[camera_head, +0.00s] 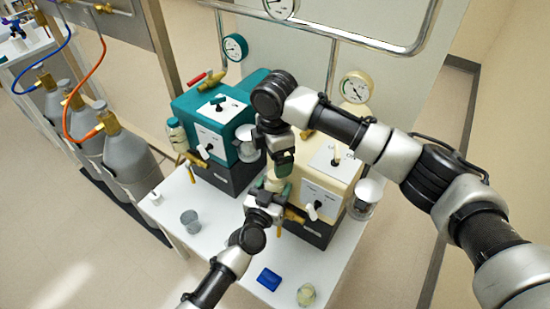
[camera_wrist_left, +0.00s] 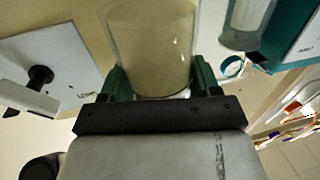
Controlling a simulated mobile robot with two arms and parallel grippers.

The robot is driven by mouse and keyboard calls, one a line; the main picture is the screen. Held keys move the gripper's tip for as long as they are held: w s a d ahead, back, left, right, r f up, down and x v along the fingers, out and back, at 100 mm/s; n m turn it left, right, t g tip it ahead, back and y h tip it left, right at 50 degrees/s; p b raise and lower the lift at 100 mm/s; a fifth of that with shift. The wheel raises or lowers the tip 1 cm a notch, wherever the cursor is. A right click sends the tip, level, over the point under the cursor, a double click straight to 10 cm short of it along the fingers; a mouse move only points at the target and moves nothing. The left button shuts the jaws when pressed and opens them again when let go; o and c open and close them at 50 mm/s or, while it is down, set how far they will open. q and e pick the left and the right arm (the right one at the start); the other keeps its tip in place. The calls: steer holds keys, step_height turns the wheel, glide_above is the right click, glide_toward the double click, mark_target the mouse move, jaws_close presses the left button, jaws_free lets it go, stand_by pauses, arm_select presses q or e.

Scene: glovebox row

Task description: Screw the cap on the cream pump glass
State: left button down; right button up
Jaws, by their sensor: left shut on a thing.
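The cream pump (camera_head: 325,180) is a cream box on a dark base on the white bench. My left gripper (camera_head: 266,190) is at its left side, shut around a clear glass with pale contents. The glass shows large between the green fingers in the left wrist view (camera_wrist_left: 150,45); in the head view only a small pale part (camera_head: 276,184) shows. My right gripper (camera_head: 282,164) is right above the glass, its green fingers pointing down. Whether it holds the cap, and whether the cap touches the glass, is hidden.
A teal pump (camera_head: 210,110) with a capped glass (camera_head: 177,135) stands behind left. A grey cup (camera_head: 190,222), a small white piece (camera_head: 155,198), a blue tray (camera_head: 268,279) and a glass (camera_head: 306,295) stand on the bench (camera_head: 222,262). Gauges and pipes rise behind.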

arm_select(q)
steer(key=shift+f, duration=0.1)
arm_select(e)
step_height(320, 180, up, 10)
arm_select(q)
steer(key=shift+c, duration=0.8)
jaws_free()
steer(key=v, duration=1)
steer(key=shift+s+a, duration=0.2)
steer(key=shift+s, duration=0.15)
arm_select(e)
steer(key=shift+r, duration=0.1)
